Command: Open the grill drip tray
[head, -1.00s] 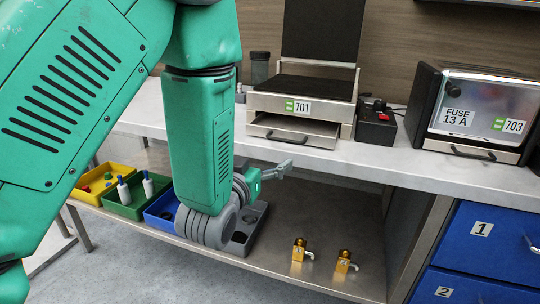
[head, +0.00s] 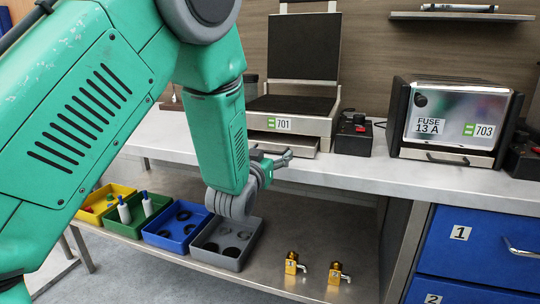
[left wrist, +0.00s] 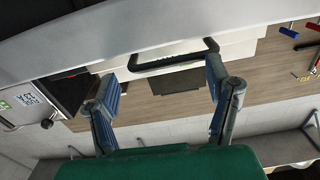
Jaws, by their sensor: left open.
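The grill (head: 323,125) marked 701 stands on the counter with its dark lid (head: 304,46) raised. Its steel drip tray (head: 302,146) sits low in the front, under the label; how far it is out I cannot tell. My left gripper (head: 284,158) is just in front of the tray, near the counter edge, and hides part of it. In the left wrist view, a black bar handle (left wrist: 172,61) on the pale front lies beyond my open, empty left fingers (left wrist: 160,82), roughly between them in the picture. Contact is not visible. My right gripper is not in view.
A black control box (head: 353,138) with a red switch stands right of the grill, then unit 703 (head: 455,125). The counter edge (head: 375,183) runs below. The lower shelf (head: 262,276) holds coloured bins, a grey bin (head: 238,262) and two brass valves (head: 291,263). Blue drawers (head: 470,245) are at right.

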